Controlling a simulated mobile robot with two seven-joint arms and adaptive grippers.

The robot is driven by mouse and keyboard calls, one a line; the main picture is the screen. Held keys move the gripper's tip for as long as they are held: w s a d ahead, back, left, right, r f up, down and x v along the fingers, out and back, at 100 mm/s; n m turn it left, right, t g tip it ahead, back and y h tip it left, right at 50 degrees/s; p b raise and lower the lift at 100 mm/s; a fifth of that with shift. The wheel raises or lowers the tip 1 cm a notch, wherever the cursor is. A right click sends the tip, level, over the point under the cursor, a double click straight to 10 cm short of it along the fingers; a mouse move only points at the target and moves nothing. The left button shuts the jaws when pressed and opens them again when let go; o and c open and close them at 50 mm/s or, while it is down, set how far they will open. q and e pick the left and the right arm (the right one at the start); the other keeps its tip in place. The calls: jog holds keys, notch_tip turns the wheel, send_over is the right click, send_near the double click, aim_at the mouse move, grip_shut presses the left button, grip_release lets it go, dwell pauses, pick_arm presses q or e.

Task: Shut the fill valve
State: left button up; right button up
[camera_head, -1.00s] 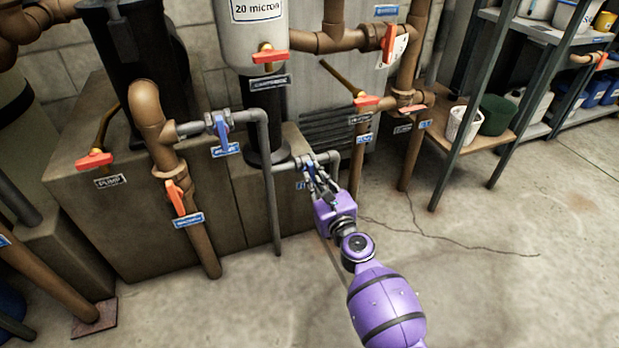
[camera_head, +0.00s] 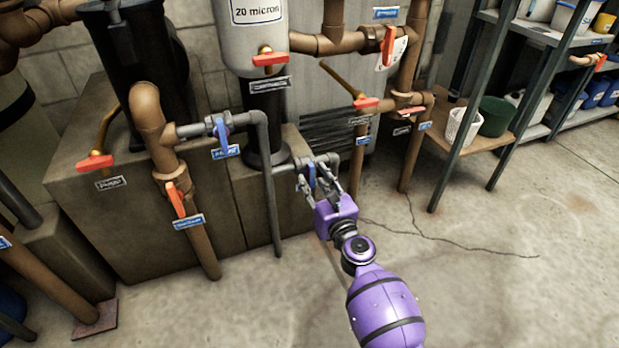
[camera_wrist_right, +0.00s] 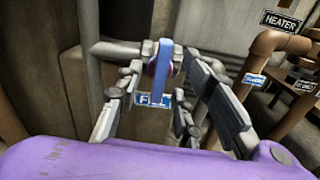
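The fill valve sits on a short grey horizontal pipe low in the middle of the head view, and its blue handle (camera_head: 312,178) is partly hidden by my fingers. In the right wrist view the blue handle (camera_wrist_right: 163,62) points down across the pipe, above a blue label (camera_wrist_right: 152,100) reading FILL. My right gripper (camera_head: 318,168) is open, with its fingers spread on both sides of the handle. It also shows in the wrist view (camera_wrist_right: 166,72), with gaps between fingers and handle; I cannot tell whether any fingertip touches. My left gripper is not in view.
Another blue-handled valve (camera_head: 220,136) is on the grey pipe to the left. Several red-handled valves sit on brown pipes around, including one (camera_head: 176,198) at left. A grey vertical pipe (camera_head: 271,210) stands close left of my gripper. The floor (camera_head: 480,270) at right is clear.

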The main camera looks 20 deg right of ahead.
jog(key=s+p, duration=0.1)
jog(key=s, duration=0.5)
jog(key=shift+s, duration=0.35)
jog(key=shift+d, duration=0.1)
dwell(0.9)
